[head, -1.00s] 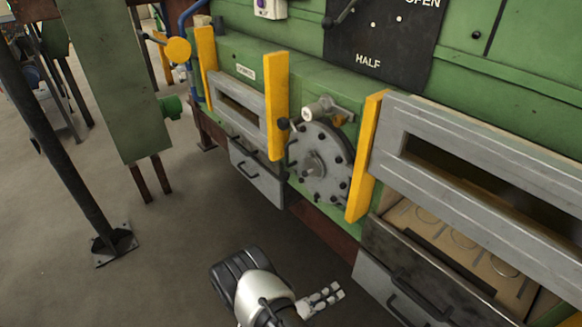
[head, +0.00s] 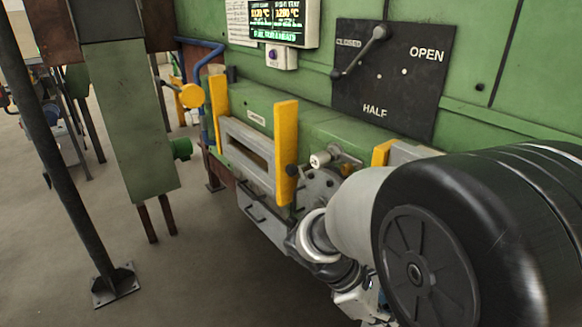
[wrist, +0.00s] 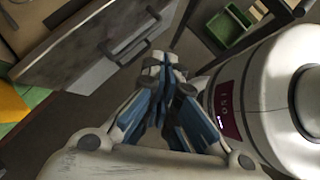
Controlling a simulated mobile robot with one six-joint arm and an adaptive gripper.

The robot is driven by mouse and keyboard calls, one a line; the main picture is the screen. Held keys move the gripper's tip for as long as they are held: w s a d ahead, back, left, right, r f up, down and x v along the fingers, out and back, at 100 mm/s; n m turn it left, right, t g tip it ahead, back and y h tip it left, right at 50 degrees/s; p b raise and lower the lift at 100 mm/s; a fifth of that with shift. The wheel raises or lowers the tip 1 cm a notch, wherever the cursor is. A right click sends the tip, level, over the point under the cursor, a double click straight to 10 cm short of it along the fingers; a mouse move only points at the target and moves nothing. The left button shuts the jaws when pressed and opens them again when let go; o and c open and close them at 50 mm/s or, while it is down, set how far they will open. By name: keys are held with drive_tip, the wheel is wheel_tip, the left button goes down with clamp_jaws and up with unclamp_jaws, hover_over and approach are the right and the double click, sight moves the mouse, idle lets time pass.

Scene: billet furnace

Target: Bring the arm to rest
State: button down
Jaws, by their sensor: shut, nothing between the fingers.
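My arm is folded up close in front of the head camera, with its large dark joint and pale link covering the lower right of that view. My gripper (wrist: 162,70) shows in the wrist view with its blue-sided fingers together and nothing between them. It hangs over the floor, apart from the furnace front and my own white body at the right. In the head view the fingers are mostly hidden below the arm links.
The green furnace (head: 275,120) runs along the right, with a lever (head: 360,52) on a dark plate marked CLOSED, HALF and OPEN. Yellow posts (head: 286,150) and a grey drawer (head: 262,218) stick out from it. A dark pole (head: 65,180) stands left.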

drive_tip(key=s+a+r+m+t+y, duration=0.5)
drive_tip(key=s+r+m+y, duration=0.3)
drive_tip(key=m, duration=0.6)
drive_tip(key=shift+s+r+m+t, duration=0.3)
drive_tip(key=shift+s+r+t, duration=0.65)
drive_tip(key=shift+s, duration=0.65)
drive_tip(key=shift+r, duration=0.15)
